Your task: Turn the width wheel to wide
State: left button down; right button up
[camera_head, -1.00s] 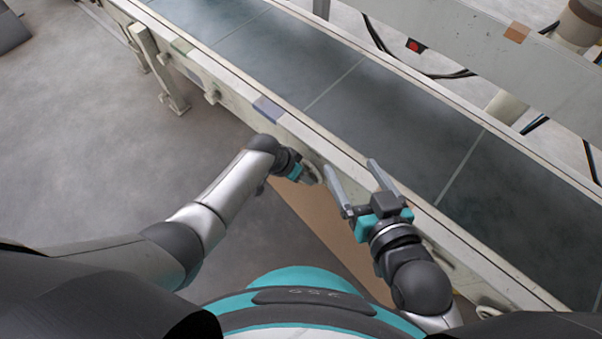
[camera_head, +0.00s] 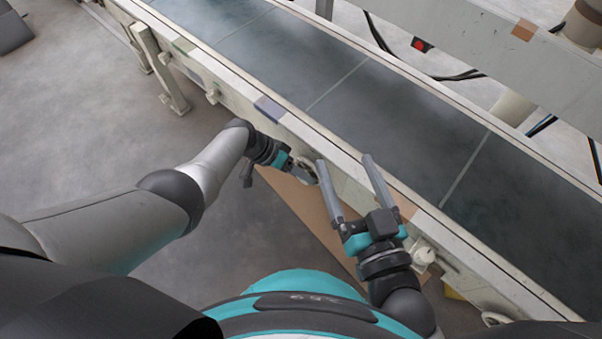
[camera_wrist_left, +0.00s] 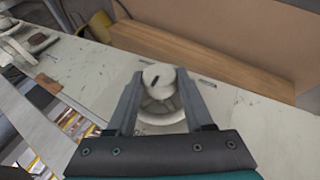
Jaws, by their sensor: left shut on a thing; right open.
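The width wheel (camera_wrist_left: 159,108) shows in the left wrist view as a pale round wheel with a hub that carries a short black mark. It sits on the side face of the conveyor frame. My left gripper (camera_wrist_left: 160,76) is shut on it, one finger on each side. In the head view my left gripper (camera_head: 303,172) is at the frame's near side, and the wheel there is mostly hidden. My right gripper (camera_head: 343,160) is open and empty, its fingers pointing toward the conveyor, just right of the left gripper.
The dark conveyor belt (camera_head: 385,105) runs diagonally beyond both grippers, edged by a pale rail. A brown board (camera_head: 318,222) lies below the near side. A pale knob (camera_head: 424,256) is on the frame at the right.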

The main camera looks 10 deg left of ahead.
pick_arm(q)
jog(key=shift+w+a+f, duration=0.15)
jog(key=shift+a+f, duration=0.05)
jog(key=shift+a, duration=0.25)
jog(key=shift+d+r+h, duration=0.15)
jog(key=shift+d+h, duration=0.05)
jog(key=shift+h, duration=0.1)
dwell(0.3)
jog(key=c, duration=0.5)
grip_release()
jog(key=shift+c, duration=0.2)
jog(key=shift+o, duration=1.2)
jog(key=shift+d, duration=0.15)
jog(key=shift+r, duration=0.1)
